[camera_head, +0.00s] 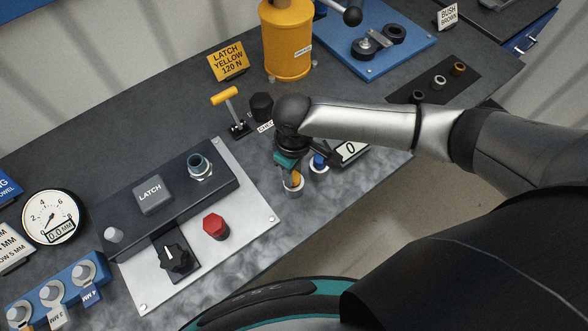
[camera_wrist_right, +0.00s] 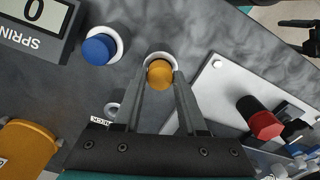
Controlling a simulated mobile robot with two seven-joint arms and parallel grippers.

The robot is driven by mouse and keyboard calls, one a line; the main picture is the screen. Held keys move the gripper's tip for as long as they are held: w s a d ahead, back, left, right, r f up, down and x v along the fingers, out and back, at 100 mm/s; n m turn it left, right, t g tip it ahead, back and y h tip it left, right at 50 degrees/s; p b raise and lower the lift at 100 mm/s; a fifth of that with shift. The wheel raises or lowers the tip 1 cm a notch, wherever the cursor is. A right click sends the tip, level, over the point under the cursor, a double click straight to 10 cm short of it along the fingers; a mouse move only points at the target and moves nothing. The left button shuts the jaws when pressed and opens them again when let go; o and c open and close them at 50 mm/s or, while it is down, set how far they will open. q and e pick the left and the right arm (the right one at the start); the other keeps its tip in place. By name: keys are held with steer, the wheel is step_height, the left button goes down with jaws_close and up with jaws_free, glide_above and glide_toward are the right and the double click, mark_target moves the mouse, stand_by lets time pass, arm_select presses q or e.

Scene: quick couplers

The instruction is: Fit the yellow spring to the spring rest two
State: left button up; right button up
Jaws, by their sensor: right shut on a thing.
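The yellow spring (camera_wrist_right: 161,74) is between the fingertips of my right gripper (camera_wrist_right: 160,82), which is shut on it. In the wrist view, a pale round cup (camera_wrist_right: 152,55) shows around its far side; I cannot tell how deep the spring sits in it. In the head view, the yellow spring (camera_head: 295,180) shows at the white cup below my right gripper (camera_head: 291,171), which the wrist partly hides. A blue spring (camera_head: 319,160) stands in a similar cup beside it, also in the wrist view (camera_wrist_right: 99,48).
A display reading 0 (camera_head: 350,150) is close to the blue spring. The light panel (camera_head: 258,217) with a red knob (camera_head: 215,226) lies to the left. A toggle lever (camera_head: 226,96) and yellow cylinder (camera_head: 288,45) stand behind. The table's front edge is close to the cups.

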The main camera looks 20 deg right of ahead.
mark_target(294, 176)
steer(key=shift+f, duration=0.1)
steer(key=o, duration=1.2)
step_height(294, 176, up, 15)
steer(key=p, duration=0.1)
steer(key=shift+p, duration=0.4)
